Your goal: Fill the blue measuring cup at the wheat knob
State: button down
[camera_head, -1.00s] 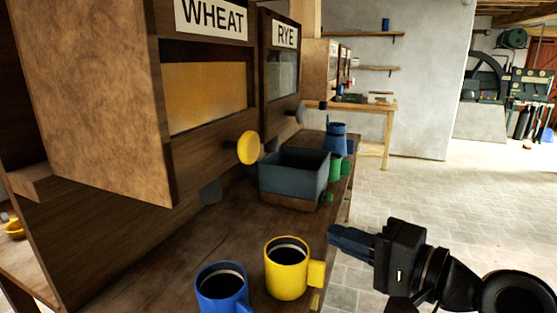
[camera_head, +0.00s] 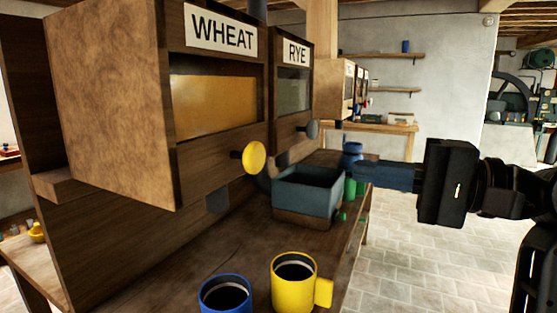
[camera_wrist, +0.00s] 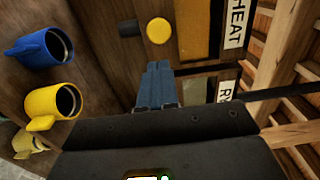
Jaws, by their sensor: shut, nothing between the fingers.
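The blue measuring cup (camera_head: 226,294) stands upright on the bench at the bottom of the head view, left of a yellow cup (camera_head: 293,284). In the wrist view the blue cup (camera_wrist: 38,49) is at the upper left, above the yellow cup (camera_wrist: 52,101). The round yellow wheat knob (camera_head: 254,157) is on the front of the WHEAT bin (camera_head: 213,107); it also shows in the wrist view (camera_wrist: 158,31). My gripper (camera_head: 372,174) is shut and empty, right of the knob and apart from it. In the wrist view my closed fingers (camera_wrist: 157,75) lie just below the knob.
A blue-grey open box (camera_head: 307,194) sits on the bench right of the wheat knob. Behind it stand green cups (camera_head: 350,187) and a blue container (camera_head: 352,151). The RYE bin (camera_head: 293,90) adjoins the WHEAT bin. The floor to the right is clear.

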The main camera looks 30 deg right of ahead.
aim_at(258, 154)
jog(key=shift+w+a, duration=0.1)
jog(key=p+x, duration=0.1)
jog(key=x, duration=1.2)
jog(key=shift+w+a, duration=0.2)
jog(key=shift+w, duration=0.15)
jog(key=shift+p+x, duration=0.85)
jog(key=shift+x, duration=0.75)
jog(key=shift+a, duration=0.1)
jog(key=shift+a+r, duration=0.2)
dwell(4.3)
